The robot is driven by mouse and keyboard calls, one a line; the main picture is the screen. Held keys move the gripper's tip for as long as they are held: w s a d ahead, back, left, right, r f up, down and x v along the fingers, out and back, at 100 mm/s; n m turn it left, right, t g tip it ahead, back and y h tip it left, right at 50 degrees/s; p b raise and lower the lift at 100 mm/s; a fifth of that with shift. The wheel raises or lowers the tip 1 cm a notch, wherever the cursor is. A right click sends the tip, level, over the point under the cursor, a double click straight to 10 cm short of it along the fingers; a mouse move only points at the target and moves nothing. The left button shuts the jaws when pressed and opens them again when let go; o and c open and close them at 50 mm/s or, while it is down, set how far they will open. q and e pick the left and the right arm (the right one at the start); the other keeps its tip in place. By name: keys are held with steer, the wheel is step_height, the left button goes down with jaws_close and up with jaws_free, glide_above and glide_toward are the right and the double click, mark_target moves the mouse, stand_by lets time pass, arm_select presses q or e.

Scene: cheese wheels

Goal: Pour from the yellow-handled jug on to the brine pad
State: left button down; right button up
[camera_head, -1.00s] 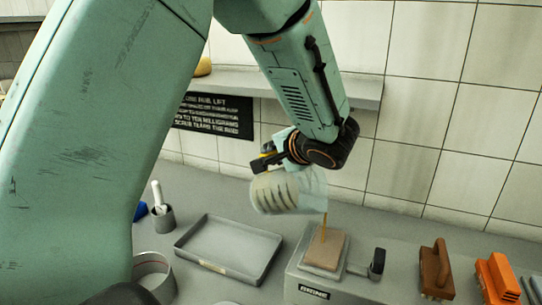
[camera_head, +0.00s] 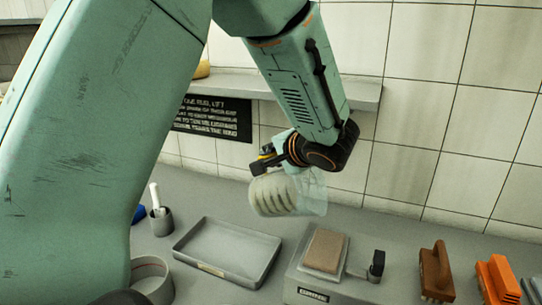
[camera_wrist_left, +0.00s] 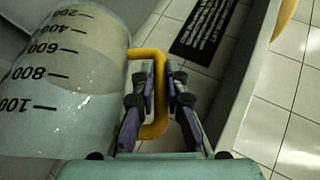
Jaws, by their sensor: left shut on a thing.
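My left gripper (camera_head: 268,160) is shut on the yellow handle (camera_wrist_left: 157,95) of a clear jug (camera_head: 287,192). The jug is tilted on its side above the counter, its open end to the right, with pale liquid in it. Its graduated wall (camera_wrist_left: 60,75) fills the left of the left wrist view. The brown brine pad (camera_head: 325,250) lies on a grey block labelled BRINE, below and right of the jug, apart from it. No stream shows between jug and pad now. My right gripper is not in view.
A grey empty tray (camera_head: 228,250) lies left of the brine block. A cup with a white-handled tool (camera_head: 160,215) and a grey ring (camera_head: 152,275) are further left. Brown (camera_head: 436,270) and orange (camera_head: 498,278) brushes stand at right. A shelf (camera_head: 365,92) runs behind my arm.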

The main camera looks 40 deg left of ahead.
arm_select(q)
steer(key=shift+r, duration=0.1)
steer(key=shift+w+d+b, duration=0.1)
steer(key=shift+d+b, duration=0.05)
steer(key=shift+b, duration=0.35)
stand_by(1.0)
steer(key=shift+d+r+y+b, duration=0.15)
steer(key=shift+y+b, duration=0.15)
steer(key=shift+b, duration=0.2)
stand_by(0.8)
steer(key=shift+d+b, duration=0.15)
steer(key=shift+b, duration=0.3)
stand_by(0.8)
